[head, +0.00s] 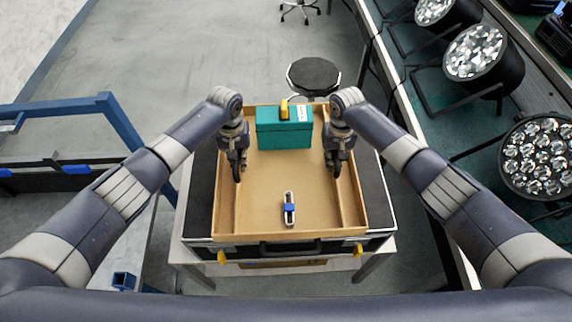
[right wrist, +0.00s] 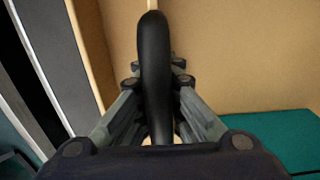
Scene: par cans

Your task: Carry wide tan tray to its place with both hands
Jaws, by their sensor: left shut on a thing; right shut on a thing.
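The wide tan tray (head: 262,185) is in the middle of the head view, over a black case (head: 376,200); I cannot tell whether it touches the case. A teal box (head: 284,132) with a yellow item (head: 284,108) on top sits at the tray's far end. A small blue and white item (head: 289,208) lies near its front.
The case rests on a light table (head: 190,255). Several stage lamps (head: 475,52) stand on a long bench at the right. A round black stool (head: 313,76) stands behind the table. A blue frame (head: 75,105) is at the left. Open grey floor lies far left.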

